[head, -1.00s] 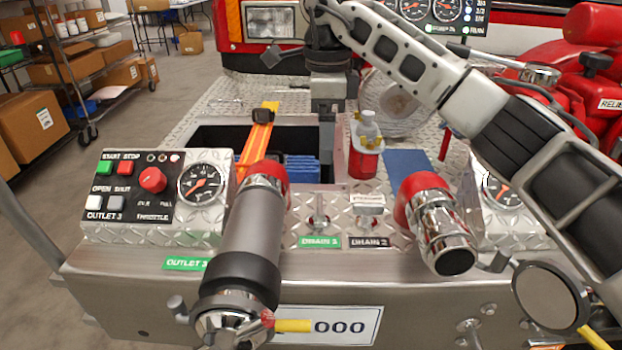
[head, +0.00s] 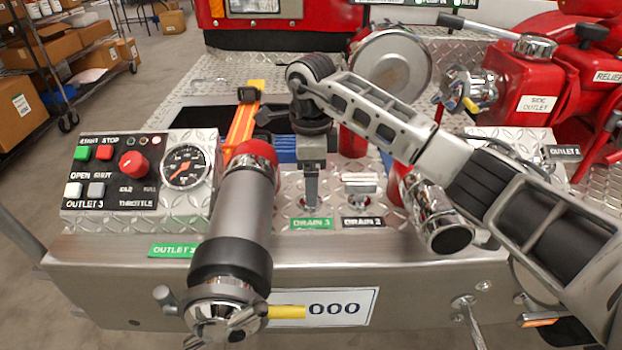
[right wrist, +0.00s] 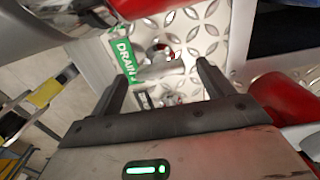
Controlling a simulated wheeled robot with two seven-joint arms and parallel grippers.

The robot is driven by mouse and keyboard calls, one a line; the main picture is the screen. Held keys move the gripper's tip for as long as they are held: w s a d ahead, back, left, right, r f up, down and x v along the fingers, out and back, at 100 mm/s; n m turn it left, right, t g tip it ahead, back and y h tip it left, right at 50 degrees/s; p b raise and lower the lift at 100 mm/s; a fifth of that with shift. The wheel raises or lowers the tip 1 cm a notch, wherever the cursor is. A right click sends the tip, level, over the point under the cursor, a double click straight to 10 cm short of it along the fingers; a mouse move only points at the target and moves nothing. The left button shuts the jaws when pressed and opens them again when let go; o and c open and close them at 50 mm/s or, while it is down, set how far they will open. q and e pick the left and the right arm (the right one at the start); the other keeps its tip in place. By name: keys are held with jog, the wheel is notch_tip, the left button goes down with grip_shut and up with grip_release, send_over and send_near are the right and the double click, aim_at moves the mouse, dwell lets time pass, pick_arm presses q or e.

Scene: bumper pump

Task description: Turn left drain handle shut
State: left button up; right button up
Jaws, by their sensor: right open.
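The left drain handle (right wrist: 160,62) is a small metal lever on the diamond plate above the green DRAIN 1 label (head: 311,223). In the head view my right gripper largely covers it. My right gripper (head: 311,182) points down over it from behind. In the right wrist view my open right gripper (right wrist: 159,73) has the handle ahead, between its two fingertips. I cannot tell whether they touch it. The label (right wrist: 124,58) lies beside the left finger. My left gripper is not in view.
The DRAIN 2 handle (head: 360,185) stands close by on the right. A grey outlet pipe with a red collar (head: 235,230) rises at left, and a chrome outlet (head: 440,220) is at right. The control panel (head: 120,170) is further left.

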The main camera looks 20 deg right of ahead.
jog(key=shift+f, duration=0.55)
jog(key=c, duration=1)
